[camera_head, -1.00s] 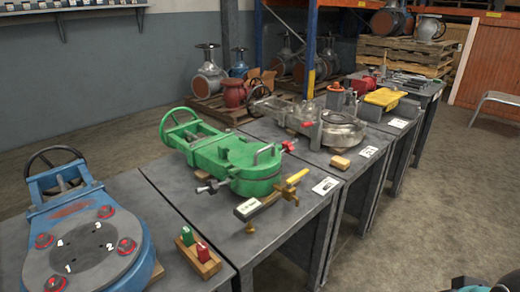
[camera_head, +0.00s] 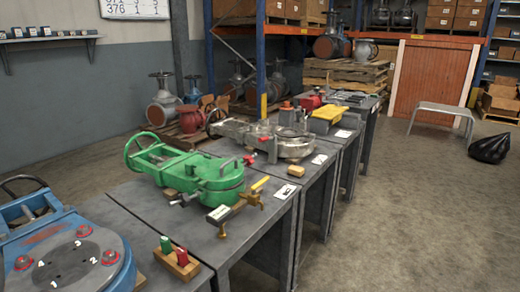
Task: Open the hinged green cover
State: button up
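A green valve-like device (camera_head: 190,172) lies on a grey table in the middle left. Its round green cover (camera_head: 220,171) faces up at the near right end and looks shut; a small handle stands on it. A green handwheel (camera_head: 141,149) is at its far left end. A small clamp (camera_head: 185,199) sits at its front side and a red-handled part (camera_head: 250,159) at its right side. The hinge cannot be made out. My gripper is not in view.
A brass-and-yellow fitting (camera_head: 257,191) and a wooden block with green and red pieces (camera_head: 176,258) lie nearby. A blue device (camera_head: 66,252) is at near left. More tables run toward the back. Open floor (camera_head: 400,215) lies to the right, with a metal bench (camera_head: 443,110).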

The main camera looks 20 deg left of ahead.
aim_at(218, 174)
jog(key=u, duration=0.05)
jog(key=i, duration=1.05)
jog(key=u, duration=0.8)
